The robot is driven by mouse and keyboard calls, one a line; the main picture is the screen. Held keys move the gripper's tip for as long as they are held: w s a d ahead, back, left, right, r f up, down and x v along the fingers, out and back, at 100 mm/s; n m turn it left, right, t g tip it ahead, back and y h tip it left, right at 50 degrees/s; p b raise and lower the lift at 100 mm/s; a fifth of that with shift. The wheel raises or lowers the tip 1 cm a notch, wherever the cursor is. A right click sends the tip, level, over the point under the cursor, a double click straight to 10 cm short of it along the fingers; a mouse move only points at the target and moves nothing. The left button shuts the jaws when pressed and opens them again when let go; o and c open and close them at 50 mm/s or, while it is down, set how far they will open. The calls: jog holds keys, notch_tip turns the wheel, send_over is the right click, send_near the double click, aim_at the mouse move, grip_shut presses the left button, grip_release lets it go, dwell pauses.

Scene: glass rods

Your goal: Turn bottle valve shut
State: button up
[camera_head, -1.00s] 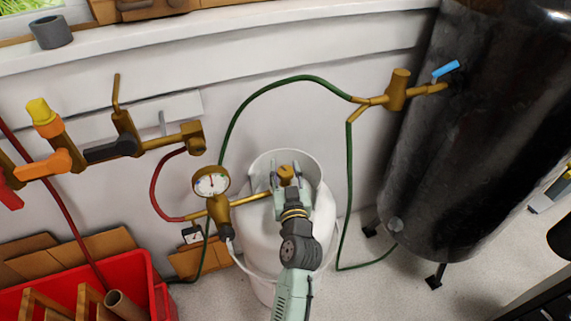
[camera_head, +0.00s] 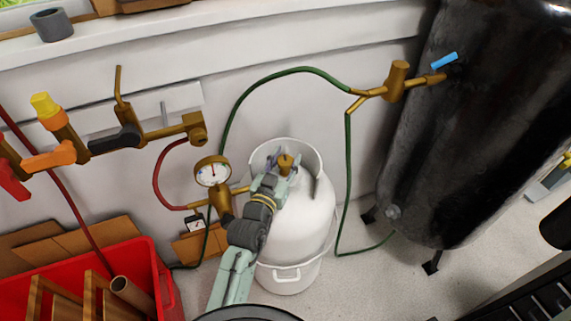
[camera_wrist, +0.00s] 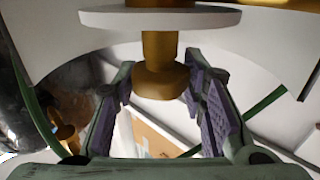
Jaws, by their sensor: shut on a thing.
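The white gas bottle (camera_head: 305,225) stands upright on the floor, with a raised collar round its top. Its brass valve (camera_head: 286,163) sits inside the collar. My gripper (camera_head: 279,163) reaches in from the lower left and is shut on the valve, a finger on either side. In the wrist view, the brass valve (camera_wrist: 162,78) shows between the purple-padded fingers of my gripper (camera_wrist: 165,97), below a pale disc (camera_wrist: 160,18). The valve's turn position cannot be told. My wrist hides part of the bottle's left side.
A brass regulator with a gauge (camera_head: 213,172) stands left of the bottle, joined to red and green hoses. A green hose (camera_head: 347,190) loops right to a dark tank (camera_head: 460,130). A red crate (camera_head: 150,262) is at lower left. Valves with coloured handles (camera_head: 47,160) line the wall.

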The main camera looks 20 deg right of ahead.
aim_at(286, 160)
jog(key=shift+d+f+m+g+h+b, duration=0.15)
jog(key=shift+m+g+h+b, duration=0.4)
jog(key=shift+b, duration=0.9)
jog(key=shift+a+f+m+g+h+b, duration=0.15)
jog(key=shift+m+g+h+b, duration=0.45)
jog(key=shift+b, duration=0.9)
jog(key=shift+d+f+m+g+h+b, duration=0.1)
jog(key=shift+f+m+g+h+b, duration=0.4)
jog(key=shift+b, duration=0.95)
jog(key=shift+r+g+b, duration=0.35)
jog(key=shift+g+b, duration=0.2)
jog(key=shift+b, duration=0.55)
jog(key=shift+s+r+m+g+h+b, duration=0.1)
jog(key=shift+r+m+g+h+b, duration=0.3)
jog(key=shift+b, duration=0.6)
jog(key=shift+f, duration=0.15)
jog(key=o, duration=1.2)
jog(key=shift+r, duration=0.25)
notch_tip(286, 160, up, 10)
jog(key=shift+f, duration=0.1)
